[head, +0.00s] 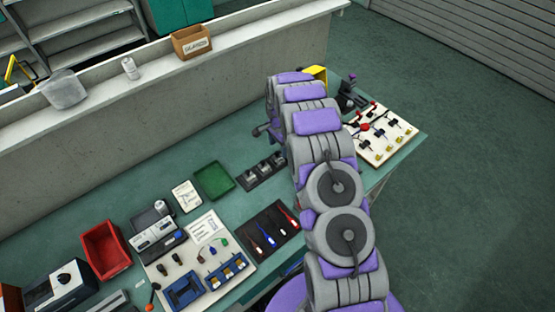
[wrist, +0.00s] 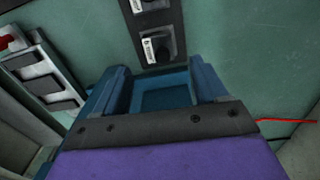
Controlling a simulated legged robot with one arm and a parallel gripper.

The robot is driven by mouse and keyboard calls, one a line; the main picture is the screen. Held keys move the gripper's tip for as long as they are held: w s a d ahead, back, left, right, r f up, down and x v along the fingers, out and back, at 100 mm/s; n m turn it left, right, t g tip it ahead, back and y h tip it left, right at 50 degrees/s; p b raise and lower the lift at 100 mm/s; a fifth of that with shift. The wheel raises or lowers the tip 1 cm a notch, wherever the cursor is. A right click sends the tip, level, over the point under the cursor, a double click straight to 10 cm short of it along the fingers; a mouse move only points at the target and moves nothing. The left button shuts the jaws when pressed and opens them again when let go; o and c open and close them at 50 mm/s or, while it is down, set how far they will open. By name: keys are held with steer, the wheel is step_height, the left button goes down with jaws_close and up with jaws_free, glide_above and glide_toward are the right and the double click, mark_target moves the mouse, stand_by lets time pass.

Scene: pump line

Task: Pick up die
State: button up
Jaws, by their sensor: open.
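No object is clearly readable as the die. Several small grey metal blocks sit in a row on a black strip (head: 244,182) in the head view and may be dies. Two such blocks show in the wrist view, the nearer one (wrist: 154,46) with a white label and a dark opening. My gripper (wrist: 160,78) has its two blue fingers apart, with nothing seen held between them. The nearer block lies just beyond the fingertips, not between them. In the head view my arm hides the gripper.
A green tray (head: 213,180), a red bin (head: 105,250) and a dark mat (head: 256,222) with screwdrivers lie left of my arm. A cream panel (head: 375,157) with valves stands to the right. A concrete wall (head: 190,85) runs behind the bench.

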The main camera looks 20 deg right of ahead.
mark_target(278, 153)
steer(key=f, duration=0.3)
steer(key=f+b, duration=0.1)
steer(key=f, duration=0.1)
steer(key=shift+s+a+f, duration=0.1)
steer(key=shift+a+f, duration=0.15)
steer(key=shift+f, duration=0.1)
steer(key=shift+r, duration=0.1)
steer(key=c, duration=1.3)
